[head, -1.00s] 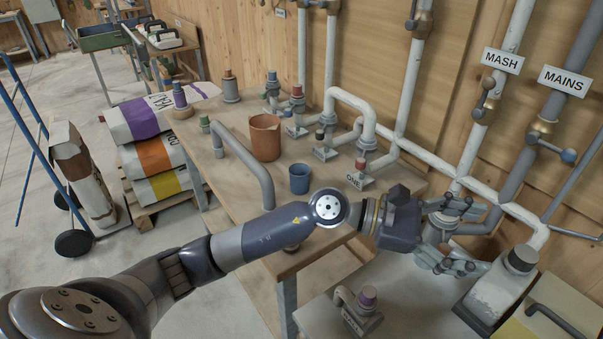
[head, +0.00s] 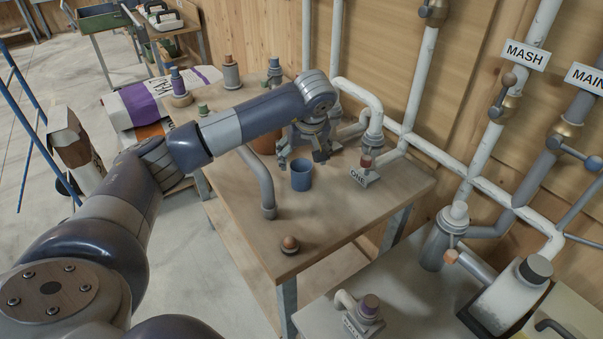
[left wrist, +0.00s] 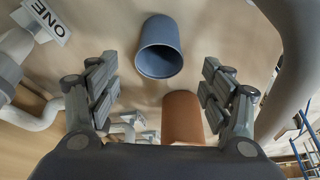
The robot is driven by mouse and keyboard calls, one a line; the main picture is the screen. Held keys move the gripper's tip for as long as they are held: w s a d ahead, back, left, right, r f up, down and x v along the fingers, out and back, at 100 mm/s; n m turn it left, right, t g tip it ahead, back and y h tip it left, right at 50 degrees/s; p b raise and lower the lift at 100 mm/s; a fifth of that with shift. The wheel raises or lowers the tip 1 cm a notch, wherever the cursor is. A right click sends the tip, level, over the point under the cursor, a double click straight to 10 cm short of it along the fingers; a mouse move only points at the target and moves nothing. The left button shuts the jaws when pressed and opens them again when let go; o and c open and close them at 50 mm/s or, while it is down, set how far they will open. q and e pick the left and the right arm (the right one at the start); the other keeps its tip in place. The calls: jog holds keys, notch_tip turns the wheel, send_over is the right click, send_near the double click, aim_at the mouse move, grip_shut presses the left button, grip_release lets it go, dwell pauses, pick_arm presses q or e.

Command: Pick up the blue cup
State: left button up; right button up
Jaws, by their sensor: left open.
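The blue cup (head: 301,175) stands upright on the wooden table (head: 330,208) in the head view. My left gripper (head: 303,165) is above and just behind it, fingers pointing down, open and empty. In the left wrist view the blue cup (left wrist: 160,48) shows its open mouth, beyond the gap between the spread fingers of my left gripper (left wrist: 160,88). The cup looks apart from both fingers. My right gripper is not in view.
A brown pot (left wrist: 182,117) stands near the cup, mostly hidden behind my arm in the head view. A bent grey pipe (head: 262,180) rises left of the cup. The pipe fitting labelled ONE (head: 366,172) is to its right. A small brown knob (head: 290,244) sits at the table's front.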

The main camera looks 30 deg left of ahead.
aim_at(302, 167)
pick_arm(q)
jog(key=shift+x, duration=0.85)
jog(key=x, duration=0.1)
jog(key=p+x, duration=0.1)
jog(key=x, duration=0.1)
jog(key=p+x, duration=0.1)
jog(key=shift+s+d+f, duration=0.15)
jog(key=shift+f, duration=0.65)
jog(key=c, duration=1)
